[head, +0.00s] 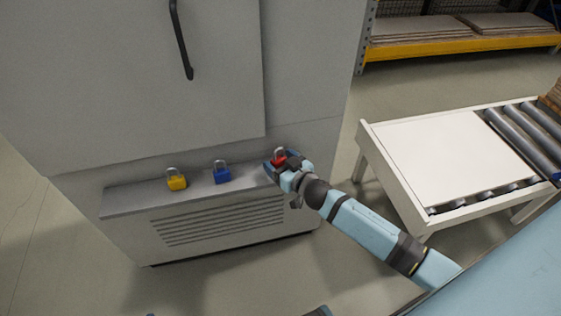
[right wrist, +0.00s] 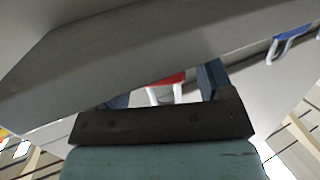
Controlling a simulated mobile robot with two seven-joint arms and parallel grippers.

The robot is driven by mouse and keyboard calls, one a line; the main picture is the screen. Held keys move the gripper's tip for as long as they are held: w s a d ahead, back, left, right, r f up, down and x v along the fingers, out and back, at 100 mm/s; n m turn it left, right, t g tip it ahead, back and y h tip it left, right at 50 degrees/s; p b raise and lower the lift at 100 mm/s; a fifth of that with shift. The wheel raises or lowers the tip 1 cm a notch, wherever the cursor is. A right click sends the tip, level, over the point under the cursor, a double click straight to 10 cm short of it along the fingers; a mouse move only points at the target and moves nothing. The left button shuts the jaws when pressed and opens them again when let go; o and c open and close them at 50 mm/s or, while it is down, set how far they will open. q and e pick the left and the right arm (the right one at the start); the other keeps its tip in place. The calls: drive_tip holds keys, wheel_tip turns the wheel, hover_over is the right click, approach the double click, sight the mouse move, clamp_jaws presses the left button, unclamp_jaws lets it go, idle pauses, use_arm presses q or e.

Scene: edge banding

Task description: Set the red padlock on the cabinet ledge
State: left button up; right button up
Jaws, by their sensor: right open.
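The red padlock (head: 279,158) is at the right end of the cabinet ledge (head: 125,203), partly hidden by my right gripper (head: 280,162). In the right wrist view its red body (right wrist: 168,80) meets the ledge, and its pale shackle points down in that picture. It appears to stand on the ledge. My right gripper is open, with one finger on each side of the padlock; whether either finger touches it I cannot tell. My left gripper is not in view.
A blue padlock (head: 222,173) and a yellow padlock (head: 176,179) stand on the ledge to the left. The cabinet door (head: 130,80) with a dark handle (head: 181,40) rises behind. A white roller table (head: 445,155) stands to the right.

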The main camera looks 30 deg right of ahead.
drive_tip(key=shift+r, duration=0.25)
drive_tip(key=p+v, duration=0.1)
drive_tip(key=v, duration=1.1)
drive_tip(key=shift+f, duration=0.15)
